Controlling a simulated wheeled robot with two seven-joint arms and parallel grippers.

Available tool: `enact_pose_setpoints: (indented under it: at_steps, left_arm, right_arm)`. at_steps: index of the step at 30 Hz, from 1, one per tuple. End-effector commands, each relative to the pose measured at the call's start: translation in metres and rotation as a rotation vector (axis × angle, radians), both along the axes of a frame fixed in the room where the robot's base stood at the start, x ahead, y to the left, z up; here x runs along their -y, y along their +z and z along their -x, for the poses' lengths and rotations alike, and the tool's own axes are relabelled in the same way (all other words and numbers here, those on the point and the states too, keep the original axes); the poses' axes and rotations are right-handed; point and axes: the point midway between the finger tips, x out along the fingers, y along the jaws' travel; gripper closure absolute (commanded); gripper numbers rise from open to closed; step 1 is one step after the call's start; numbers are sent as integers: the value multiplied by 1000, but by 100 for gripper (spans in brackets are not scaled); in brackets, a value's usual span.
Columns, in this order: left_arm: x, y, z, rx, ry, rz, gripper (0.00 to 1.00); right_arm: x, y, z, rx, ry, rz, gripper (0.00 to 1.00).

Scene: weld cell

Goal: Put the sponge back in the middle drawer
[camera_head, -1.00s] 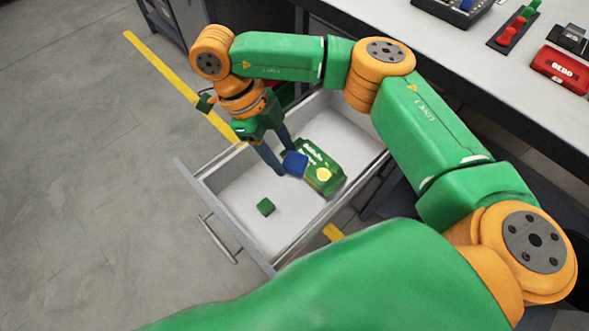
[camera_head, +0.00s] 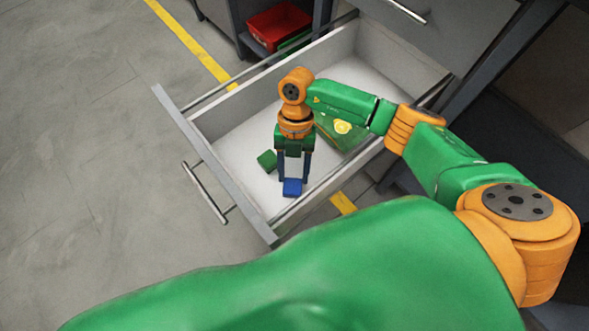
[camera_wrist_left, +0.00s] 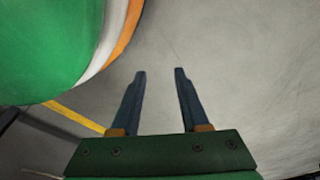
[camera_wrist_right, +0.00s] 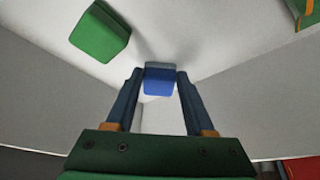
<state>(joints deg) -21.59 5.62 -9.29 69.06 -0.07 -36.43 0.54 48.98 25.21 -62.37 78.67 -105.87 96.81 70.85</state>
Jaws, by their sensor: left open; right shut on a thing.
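My right gripper (camera_head: 293,180) is shut on a blue block with a grey layer (camera_head: 292,188), which looks like the sponge. In the right wrist view the blue sponge (camera_wrist_right: 159,79) sits between the fingertips (camera_wrist_right: 160,75). It is over the floor of the open drawer (camera_head: 235,130), near the near side wall. I cannot tell whether it touches the floor. In the head view another drawer front shows above the open one. My left gripper (camera_wrist_left: 160,74) is open and empty over the grey floor, and is not seen in the head view.
A green block (camera_head: 267,160) lies in the drawer, left of my right gripper. A green packet with a yellow spot (camera_head: 343,128) lies farther in, partly behind my right arm. A red bin (camera_head: 278,27) stands on a shelf beyond the drawer. The drawer handle (camera_head: 206,193) faces left.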

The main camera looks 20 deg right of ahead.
Motion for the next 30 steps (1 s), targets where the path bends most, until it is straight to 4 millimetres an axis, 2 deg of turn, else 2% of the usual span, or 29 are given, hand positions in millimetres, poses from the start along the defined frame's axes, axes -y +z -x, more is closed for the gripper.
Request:
enact_pose_setpoints:
  at_steps: [8,9,11,12,19,22,30]
  left_arm:
    - [1,0,-1,2,0,1,55]
    - [1,1,-2,3,0,1,55]
    - [1,1,-1,2,0,1,55]
    - [1,1,-1,2,0,1,55]
    - [1,1,-1,3,1,2,55]
    - [0,4,0,2,1,1,55]
    - [-13,4,15,-5,0,-17,55]
  right_arm:
    - [0,-2,0,0,1,0,91]
    - [0,-1,0,0,1,0,36]
    - [0,-1,0,0,1,0,20]
    - [0,-1,0,0,1,0,17]
    - [0,0,0,-1,1,-1,17]
    - [1,8,-2,1,1,0,17]
    - [12,77,-28,4,0,-1,17]
